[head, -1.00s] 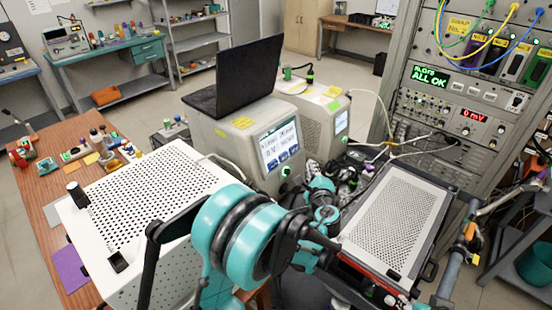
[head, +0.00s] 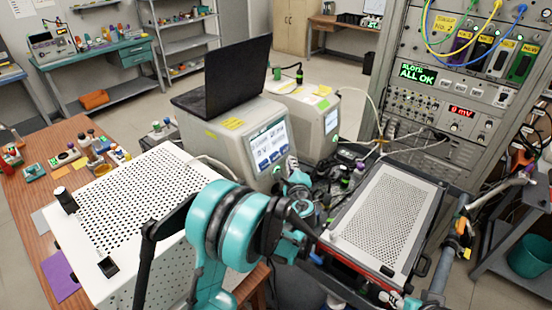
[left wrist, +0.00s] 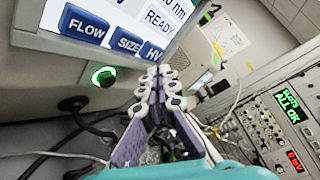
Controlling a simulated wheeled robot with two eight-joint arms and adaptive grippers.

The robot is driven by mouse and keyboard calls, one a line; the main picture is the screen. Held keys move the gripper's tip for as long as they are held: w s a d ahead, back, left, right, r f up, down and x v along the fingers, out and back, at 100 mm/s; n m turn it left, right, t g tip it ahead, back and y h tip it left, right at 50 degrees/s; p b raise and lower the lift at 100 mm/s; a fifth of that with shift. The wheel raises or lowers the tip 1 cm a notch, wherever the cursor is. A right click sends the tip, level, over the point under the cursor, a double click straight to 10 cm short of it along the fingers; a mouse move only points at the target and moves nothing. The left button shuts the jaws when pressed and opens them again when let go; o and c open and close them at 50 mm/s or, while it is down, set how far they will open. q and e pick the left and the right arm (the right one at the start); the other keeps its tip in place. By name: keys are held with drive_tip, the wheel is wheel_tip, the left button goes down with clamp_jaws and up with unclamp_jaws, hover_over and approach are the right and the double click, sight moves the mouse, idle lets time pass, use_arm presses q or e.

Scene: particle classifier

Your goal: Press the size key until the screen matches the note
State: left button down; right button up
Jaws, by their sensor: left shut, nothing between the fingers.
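The lit touch screen (head: 269,146) is on the front of the grey classifier box (head: 212,135). In the left wrist view, the screen (left wrist: 141,14) reads "READY" with a cut-off value ending in "0 nm". Below are blue keys: FLOW (left wrist: 84,26), SIZE (left wrist: 127,41) and HV (left wrist: 152,51). My left gripper (left wrist: 161,82) is shut and empty, its tips below the SIZE and HV keys and apart from them. In the head view it (head: 298,184) is below and right of the screen. A yellow note (head: 232,123) lies on the box; its writing is unreadable. My right gripper is not in view.
A green-lit round button (left wrist: 104,76) is below the keys. A black laptop (head: 238,75) stands on the classifier box. A second grey instrument (head: 312,118) stands behind it. Cables and a perforated case (head: 385,215) are to the right, beside the rack (head: 440,105).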

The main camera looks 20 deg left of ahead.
sight(278, 156)
use_arm(q)
drive_tip(key=shift+w+a+f+b, duration=0.15)
drive_tip(key=shift+w+a, duration=0.05)
drive_tip(key=shift+a, duration=0.35)
drive_tip(key=shift+w+a+f+b, duration=0.1)
drive_tip(key=shift+w+a+f, duration=0.05)
drive_tip(key=shift+a, duration=0.35)
drive_tip(key=shift+w+a+f+b, duration=0.15)
drive_tip(key=shift+w+a, duration=0.05)
drive_tip(key=shift+a, duration=0.35)
drive_tip(key=shift+a, duration=0.1)
drive_tip(key=shift+w+a, duration=0.15)
drive_tip(key=shift+a, duration=0.1)
drive_tip(key=shift+w+a+f+b, duration=0.15)
drive_tip(key=shift+a+b, duration=0.1)
drive_tip(key=shift+a, duration=0.15)
drive_tip(key=shift+w+a+f+b, duration=0.15)
drive_tip(key=shift+a+b, duration=0.1)
drive_tip(key=shift+a, duration=0.15)
idle(1.3)
drive_tip(key=shift+d, duration=0.1)
drive_tip(key=shift+s+d+r, duration=0.2)
drive_tip(key=shift+s+d, duration=0.05)
drive_tip(key=shift+d, duration=0.3)
drive_tip(key=shift+s+d+r, duration=0.15)
drive_tip(key=shift+s+d, duration=0.05)
drive_tip(key=shift+d, duration=0.3)
